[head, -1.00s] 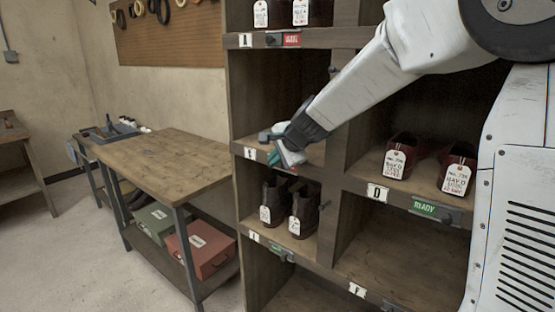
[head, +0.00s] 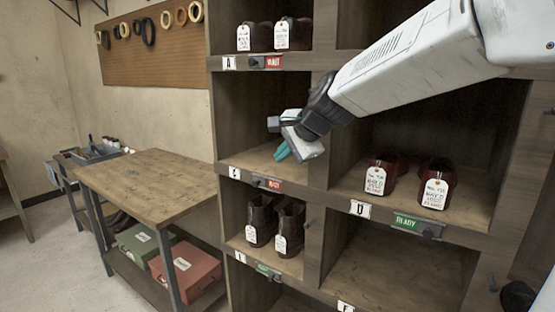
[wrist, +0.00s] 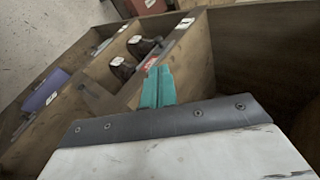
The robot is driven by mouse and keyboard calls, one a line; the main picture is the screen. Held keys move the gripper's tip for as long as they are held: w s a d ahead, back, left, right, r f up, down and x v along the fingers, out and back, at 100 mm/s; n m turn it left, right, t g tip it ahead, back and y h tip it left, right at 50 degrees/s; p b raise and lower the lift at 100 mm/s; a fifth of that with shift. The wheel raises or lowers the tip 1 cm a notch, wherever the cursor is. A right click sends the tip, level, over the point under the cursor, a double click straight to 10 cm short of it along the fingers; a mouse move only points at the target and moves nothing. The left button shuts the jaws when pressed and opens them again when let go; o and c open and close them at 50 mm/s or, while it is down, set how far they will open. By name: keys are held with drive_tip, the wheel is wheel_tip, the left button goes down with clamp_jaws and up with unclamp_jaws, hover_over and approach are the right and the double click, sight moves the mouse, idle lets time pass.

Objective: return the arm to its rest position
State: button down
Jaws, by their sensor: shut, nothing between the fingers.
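My gripper (head: 283,152) is in front of the left middle compartment of the wooden shelf (head: 319,150), with my arm reaching in from the upper right. Its teal fingers are together with nothing between them; they also show side by side in the wrist view (wrist: 158,88). The compartment behind it looks empty where I can see into it. In the wrist view the shelf's compartments spread out beyond the fingers.
Tagged dark boots (head: 262,222) stand in the compartment below. Tagged red shoes (head: 378,176) stand to the right, above a green READY label (head: 417,226). A wooden workbench (head: 150,184) stands left, with green and red boxes (head: 186,270) beneath. Floor shows at far left.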

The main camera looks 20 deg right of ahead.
drive_tip(key=shift+s, duration=0.1)
idle(0.4)
drive_tip(key=s+f+n+g+h, duration=0.1)
drive_tip(key=s+f+n+g, duration=0.1)
drive_tip(key=s, duration=0.9)
drive_tip(key=s+d+f+n+g+h, duration=0.1)
drive_tip(key=s+f+n+g, duration=0.2)
drive_tip(key=s, duration=0.8)
drive_tip(key=s+d+f+n+g+h, duration=0.1)
drive_tip(key=s+f+n+g, duration=0.1)
drive_tip(key=s+f+n, duration=0.3)
drive_tip(key=s+n, duration=0.4)
drive_tip(key=s, duration=0.3)
drive_tip(key=shift+f, duration=0.25)
drive_tip(key=shift+s, duration=0.1)
